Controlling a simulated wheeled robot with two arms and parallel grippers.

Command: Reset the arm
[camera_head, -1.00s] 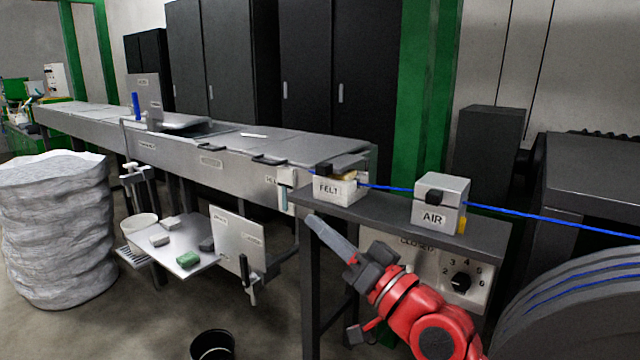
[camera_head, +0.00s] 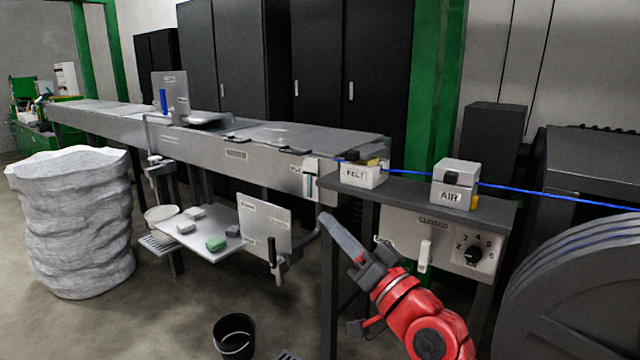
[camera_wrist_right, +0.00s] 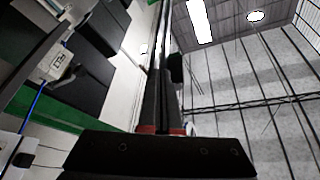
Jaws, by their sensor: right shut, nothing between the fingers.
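My right arm (camera_head: 420,315) is red and comes in from the lower right in the head view. Its dark gripper (camera_head: 335,228) points up and to the left, in front of the dark stand's left leg, below the FELT box. The fingers are together with nothing between them; the right wrist view also shows the closed fingers (camera_wrist_right: 165,95). The blue cable (camera_head: 550,197) runs from the right through the AIR box (camera_head: 455,184) to the FELT box (camera_head: 362,174). It also shows at the left of the right wrist view (camera_wrist_right: 38,105). My left gripper is not in view.
A long grey trough bench (camera_head: 225,150) runs to the back left. A panel with a dial (camera_head: 473,252) hangs below the dark stand top (camera_head: 410,193). A large dark reel (camera_head: 585,290) is at the lower right. A black bucket (camera_head: 234,335) and a white sack (camera_head: 75,220) stand on the floor.

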